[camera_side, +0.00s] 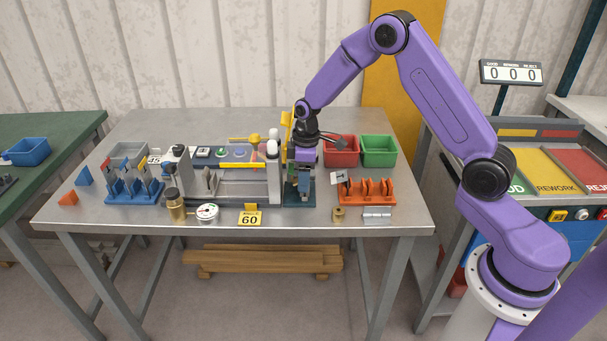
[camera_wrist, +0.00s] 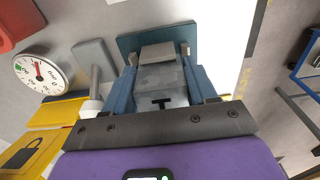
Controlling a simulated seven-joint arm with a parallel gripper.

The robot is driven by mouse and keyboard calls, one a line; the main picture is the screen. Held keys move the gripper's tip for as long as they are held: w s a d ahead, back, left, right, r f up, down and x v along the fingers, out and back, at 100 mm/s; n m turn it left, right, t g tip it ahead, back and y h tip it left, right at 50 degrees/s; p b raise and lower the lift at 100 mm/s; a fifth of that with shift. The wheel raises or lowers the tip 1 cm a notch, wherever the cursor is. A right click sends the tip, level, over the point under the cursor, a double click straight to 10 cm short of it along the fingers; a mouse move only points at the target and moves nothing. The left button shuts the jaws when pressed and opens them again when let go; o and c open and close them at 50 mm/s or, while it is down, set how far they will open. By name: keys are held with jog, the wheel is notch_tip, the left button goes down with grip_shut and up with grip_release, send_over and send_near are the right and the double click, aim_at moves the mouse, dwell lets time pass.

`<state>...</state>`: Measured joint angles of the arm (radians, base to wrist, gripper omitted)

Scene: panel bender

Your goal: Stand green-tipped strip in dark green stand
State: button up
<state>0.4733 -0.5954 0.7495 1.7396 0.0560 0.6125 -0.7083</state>
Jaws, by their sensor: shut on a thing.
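The dark green stand (camera_side: 299,197) is on the table right of the bending machine, with its base plate in the side view. In the wrist view its plate (camera_wrist: 127,43) shows beyond the fingers. My gripper (camera_side: 302,182) points down over the stand. In the wrist view my gripper (camera_wrist: 158,62) is shut on a grey metal strip (camera_wrist: 160,78) with a black mark. No green tip can be made out on it. The strip's lower end is hidden, so I cannot tell whether it is seated in the stand.
The bending machine (camera_side: 232,188) stands close on the left. An orange rack (camera_side: 367,192), a red bin (camera_side: 341,150) and a green bin (camera_side: 379,151) are on the right. A blue rack (camera_side: 134,192) with strips is at far left. A dial gauge (camera_side: 207,212) sits in front.

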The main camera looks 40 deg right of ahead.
jog(key=shift+f, duration=0.5)
jog(key=o, duration=1.2)
jog(key=shift+r, duration=4.45)
jog(key=s+a+r+n, duration=0.1)
jog(key=s+a+r, duration=0.3)
jog(key=s+a, duration=0.4)
jog(key=s+r+n, duration=0.1)
jog(key=s, duration=0.8)
jog(key=s+d+r, duration=0.1)
jog(key=s, duration=0.9)
jog(key=s+d+r+n, duration=0.1)
jog(key=s, duration=0.8)
jog(key=shift+s+d+r+n, duration=0.1)
jog(key=shift+s+n, duration=0.05)
jog(key=shift+n, duration=0.15)
